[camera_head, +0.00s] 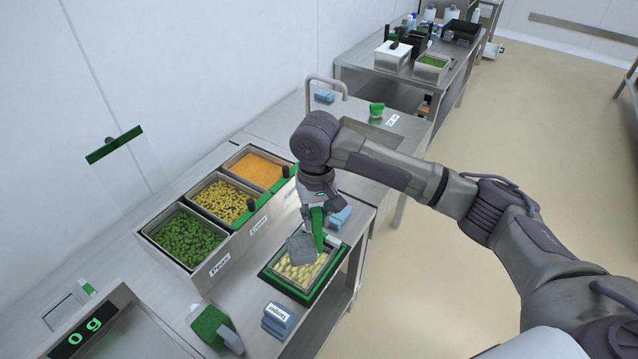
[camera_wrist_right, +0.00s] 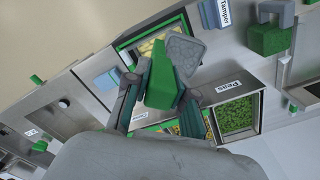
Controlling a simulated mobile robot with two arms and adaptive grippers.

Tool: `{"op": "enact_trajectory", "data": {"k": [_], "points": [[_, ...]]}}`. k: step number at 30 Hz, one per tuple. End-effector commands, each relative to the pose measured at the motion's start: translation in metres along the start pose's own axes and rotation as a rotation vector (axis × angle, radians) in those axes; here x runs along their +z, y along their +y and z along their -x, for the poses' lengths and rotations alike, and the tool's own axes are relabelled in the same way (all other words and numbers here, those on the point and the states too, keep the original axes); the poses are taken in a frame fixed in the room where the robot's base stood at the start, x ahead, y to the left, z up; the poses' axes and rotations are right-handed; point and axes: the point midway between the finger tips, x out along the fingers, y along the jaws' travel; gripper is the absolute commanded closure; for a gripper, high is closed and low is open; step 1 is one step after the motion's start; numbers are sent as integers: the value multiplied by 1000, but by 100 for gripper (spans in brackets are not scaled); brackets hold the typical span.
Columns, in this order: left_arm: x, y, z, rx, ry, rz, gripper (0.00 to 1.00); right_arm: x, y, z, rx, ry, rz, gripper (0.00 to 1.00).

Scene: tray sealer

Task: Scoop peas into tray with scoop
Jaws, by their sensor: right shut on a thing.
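My right gripper (camera_head: 316,204) is shut on the green handle of a scoop with a grey head (camera_head: 301,249). The scoop hangs over the tray (camera_head: 268,272), which holds pale yellow pieces and sits in a green and black frame. No peas show on the scoop or in the tray. The peas (camera_head: 186,238) fill a steel bin marked Peas, left of the gripper. In the right wrist view the scoop's green handle (camera_wrist_right: 163,84) lies between the fingers, its grey head (camera_wrist_right: 183,52) covers part of the tray, and the peas (camera_wrist_right: 236,114) show at right. My left gripper is out of view.
Bins of yellow-green corn (camera_head: 222,200) and orange food (camera_head: 257,169) stand beside the peas. A scale display (camera_head: 85,338) reads 0 g. Blue packs (camera_head: 278,319) and a green-and-grey object (camera_head: 213,327) lie near the front. A sink tap (camera_head: 327,80) stands behind.

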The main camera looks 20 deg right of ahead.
Motion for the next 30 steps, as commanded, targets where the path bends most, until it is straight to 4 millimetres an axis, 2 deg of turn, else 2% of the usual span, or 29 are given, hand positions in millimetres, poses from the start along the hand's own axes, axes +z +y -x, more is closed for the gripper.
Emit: {"op": "enact_trajectory", "data": {"k": [1, 3, 6, 12, 19, 24, 30], "points": [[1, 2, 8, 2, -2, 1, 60, -19, -4, -1, -2, -3, -12, 100], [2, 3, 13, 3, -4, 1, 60, -42, -5, -9, -2, -2, -20, 100], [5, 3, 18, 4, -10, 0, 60, -68, -4, -19, -2, 0, -28, 100], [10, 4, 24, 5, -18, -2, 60, -97, 0, -33, -3, -1, -30, 100], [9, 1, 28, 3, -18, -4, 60, -101, 4, -39, 1, 30, -29, 100], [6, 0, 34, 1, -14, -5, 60, -91, 4, -42, 0, 112, -26, 100], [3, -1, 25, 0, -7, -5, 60, -79, 4, -51, 0, 239, -26, 100]]}}
